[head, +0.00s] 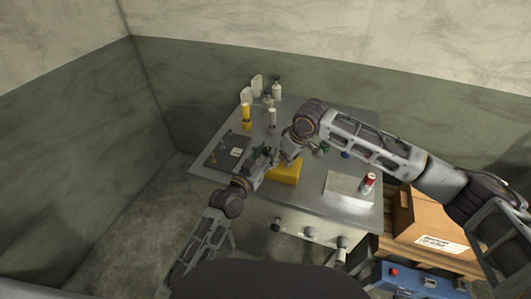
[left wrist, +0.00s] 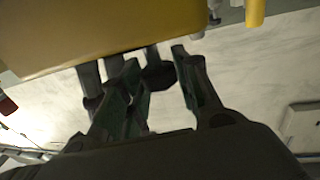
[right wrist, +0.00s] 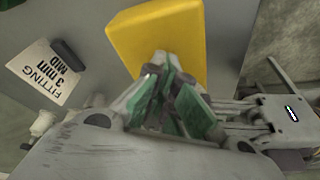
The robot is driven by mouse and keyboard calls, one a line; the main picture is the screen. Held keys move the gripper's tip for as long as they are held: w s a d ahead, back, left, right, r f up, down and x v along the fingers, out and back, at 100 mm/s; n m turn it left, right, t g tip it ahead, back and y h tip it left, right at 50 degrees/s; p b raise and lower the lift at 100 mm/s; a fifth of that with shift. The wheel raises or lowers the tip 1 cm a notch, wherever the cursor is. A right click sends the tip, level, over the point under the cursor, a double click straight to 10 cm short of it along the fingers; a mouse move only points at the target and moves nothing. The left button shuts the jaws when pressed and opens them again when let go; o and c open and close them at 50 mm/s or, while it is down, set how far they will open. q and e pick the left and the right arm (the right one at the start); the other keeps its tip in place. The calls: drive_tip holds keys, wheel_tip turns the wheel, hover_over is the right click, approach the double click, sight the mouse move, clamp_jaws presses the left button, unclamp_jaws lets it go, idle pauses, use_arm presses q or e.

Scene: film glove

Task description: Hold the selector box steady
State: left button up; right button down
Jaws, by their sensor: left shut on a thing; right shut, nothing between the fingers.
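The yellow selector box (head: 286,174) lies on the grey table (head: 268,207) in the head view. It fills the upper left of the left wrist view (left wrist: 70,30) and stands at the top middle of the right wrist view (right wrist: 160,38). My left gripper (head: 263,160) is at the box's left side, its green-padded fingers (left wrist: 158,62) around a dark part close to the box's edge. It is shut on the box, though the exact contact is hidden. My right gripper (right wrist: 163,62) is shut and empty, its fingertips overlapping the box in its view. The two grippers are very close together.
A dark plate (head: 216,154) lies at the table's left, with a yellow bottle (head: 246,113) behind it. A pale plate (head: 345,190) and a red can (head: 369,181) are at the right. A "FITTING 3 mm MID" card (right wrist: 45,80) lies nearby.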

use_arm(q)
drive_tip(key=shift+f, duration=0.1)
use_arm(e)
drive_tip(key=shift+s+d+f, duration=0.15)
drive_tip(key=shift+s+f, duration=0.05)
drive_tip(key=shift+f, duration=0.25)
use_arm(q)
drive_tip(key=o, duration=1)
drive_tip(key=shift+s+a, duration=0.1)
drive_tip(key=shift+v, duration=3.95)
use_arm(e)
drive_tip(key=shift+d, duration=0.1)
drive_tip(key=shift+w+r, duration=0.1)
drive_tip(key=shift+r, duration=0.05)
